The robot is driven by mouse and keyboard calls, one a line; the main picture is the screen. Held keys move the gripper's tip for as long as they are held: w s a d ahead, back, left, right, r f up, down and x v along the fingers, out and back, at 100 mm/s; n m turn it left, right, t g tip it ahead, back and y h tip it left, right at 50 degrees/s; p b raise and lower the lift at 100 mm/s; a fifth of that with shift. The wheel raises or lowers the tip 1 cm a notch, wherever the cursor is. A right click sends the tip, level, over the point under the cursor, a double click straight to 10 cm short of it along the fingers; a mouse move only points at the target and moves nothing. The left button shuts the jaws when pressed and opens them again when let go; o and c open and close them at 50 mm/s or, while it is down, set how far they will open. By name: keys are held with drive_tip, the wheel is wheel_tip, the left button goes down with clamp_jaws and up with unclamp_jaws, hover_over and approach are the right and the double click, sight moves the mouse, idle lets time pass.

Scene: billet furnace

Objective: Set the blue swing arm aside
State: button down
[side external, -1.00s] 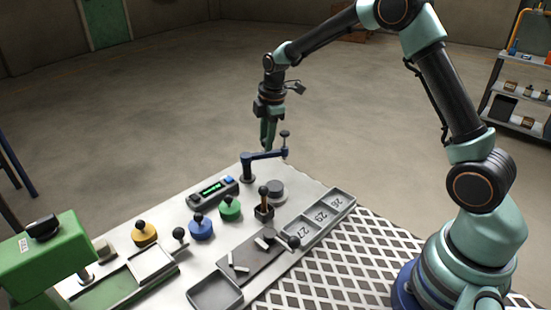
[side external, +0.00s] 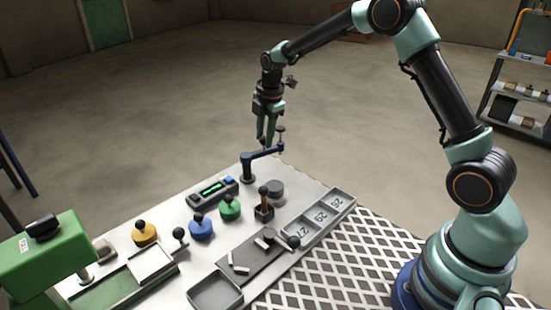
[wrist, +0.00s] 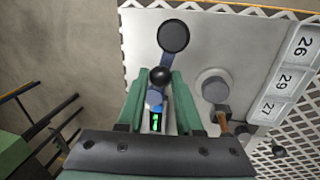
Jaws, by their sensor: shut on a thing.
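The blue swing arm (side external: 264,155) stands on its dark post at the table's far corner. Its free end carries an upright pin with a dark round top (side external: 281,129); in the wrist view that top is the large dark disc (wrist: 174,35). My gripper (side external: 267,146) points down over the middle of the arm. In the wrist view its green fingers (wrist: 160,80) stand on either side of a small black ball on the swing arm (wrist: 160,75). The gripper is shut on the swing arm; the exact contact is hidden.
A box with a green display (side external: 212,190) lies beside the post. A grey round piece (side external: 275,190), a lever (side external: 264,203), and green (side external: 230,208) and blue (side external: 201,227) knobs stand nearer. A numbered tray (side external: 318,216) lies right. Bare floor lies beyond the table.

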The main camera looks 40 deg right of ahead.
drive_tip(key=shift+w+d+r, duration=0.1)
drive_tip(key=shift+w, duration=0.05)
drive_tip(key=c, duration=0.6)
unclamp_jaws()
drive_tip(key=r, duration=0.4)
drive_tip(key=s+r, duration=0.1)
drive_tip(key=r, duration=0.3)
drive_tip(key=s+r, duration=0.1)
drive_tip(key=r, duration=0.2)
drive_tip(key=shift+s+r, duration=0.25)
drive_tip(key=shift+r, duration=0.15)
drive_tip(key=s+a+r+m+t, duration=0.1)
drive_tip(key=s+a+r+m, duration=0.15)
drive_tip(key=s+m, duration=0.3)
drive_tip(key=s+a+r+m+t, duration=0.1)
drive_tip(key=s+r+m, duration=0.25)
drive_tip(key=s, duration=0.35)
drive_tip(key=s+f+m, duration=0.1)
drive_tip(key=s+m, duration=0.1)
drive_tip(key=s, duration=0.1)
drive_tip(key=s+a+f+m+t, duration=0.1)
drive_tip(key=s+m, duration=0.2)
drive_tip(key=s+a+f+m, duration=0.1)
drive_tip(key=s+f+m, duration=0.1)
drive_tip(key=s+m, duration=0.1)
drive_tip(key=shift+s+f, duration=0.1)
drive_tip(key=shift+s, duration=0.35)
